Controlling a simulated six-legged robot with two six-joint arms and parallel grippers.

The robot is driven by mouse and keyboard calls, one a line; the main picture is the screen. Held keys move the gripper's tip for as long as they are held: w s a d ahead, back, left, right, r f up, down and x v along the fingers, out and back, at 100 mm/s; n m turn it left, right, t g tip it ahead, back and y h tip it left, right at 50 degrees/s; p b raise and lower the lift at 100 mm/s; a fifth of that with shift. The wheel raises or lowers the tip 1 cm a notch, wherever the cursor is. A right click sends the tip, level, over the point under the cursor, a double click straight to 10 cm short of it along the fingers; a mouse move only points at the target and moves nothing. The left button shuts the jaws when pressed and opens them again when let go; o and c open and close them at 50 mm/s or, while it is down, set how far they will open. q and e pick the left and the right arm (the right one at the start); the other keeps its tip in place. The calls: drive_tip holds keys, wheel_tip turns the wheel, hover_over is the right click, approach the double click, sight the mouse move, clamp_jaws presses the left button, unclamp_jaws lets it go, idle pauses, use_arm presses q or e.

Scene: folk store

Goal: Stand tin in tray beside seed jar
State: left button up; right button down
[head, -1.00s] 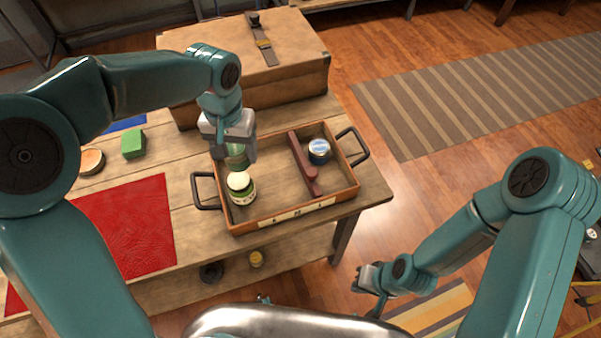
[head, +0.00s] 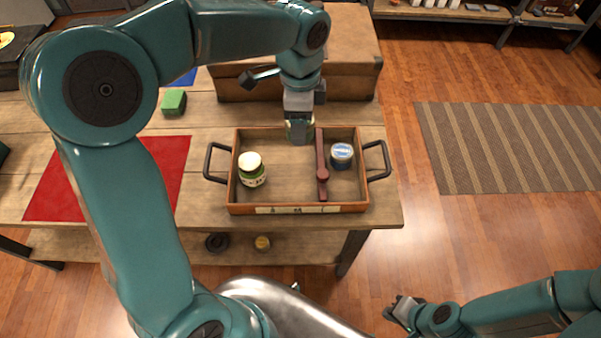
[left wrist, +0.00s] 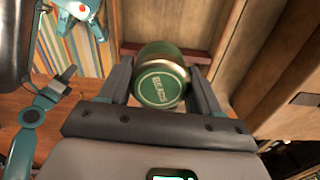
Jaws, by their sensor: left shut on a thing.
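My left gripper (head: 299,135) is shut on a green tin, whose lid reads BEADS in the left wrist view (left wrist: 160,84). In the head view the fingers mostly hide the tin. They are over the back of the tray's left compartment, close to the dark red divider (head: 322,172). I cannot tell whether the tin touches the tray floor. The wooden tray (head: 300,208) has two black handles.
A round tin with a blue and white lid (head: 342,155) stands in the right compartment. A brown case (head: 345,80) is close behind the tray. A red mat (head: 110,180) and green block (head: 174,102) are on the table to the left.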

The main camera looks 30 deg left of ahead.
use_arm(q)
drive_tip(key=s+a+r+m, duration=0.1)
drive_tip(key=a+m, duration=0.2)
drive_tip(key=m, duration=0.4)
drive_tip(key=m+b, duration=0.2)
hover_over(286, 179)
wheel_tip(286, 179, down, 15)
drive_tip(key=shift+w+a+f, duration=0.1)
drive_tip(key=shift+a, duration=0.05)
wheel_tip(286, 179, down, 4)
drive_tip(key=shift+r, duration=0.15)
drive_tip(key=shift+f, duration=0.25)
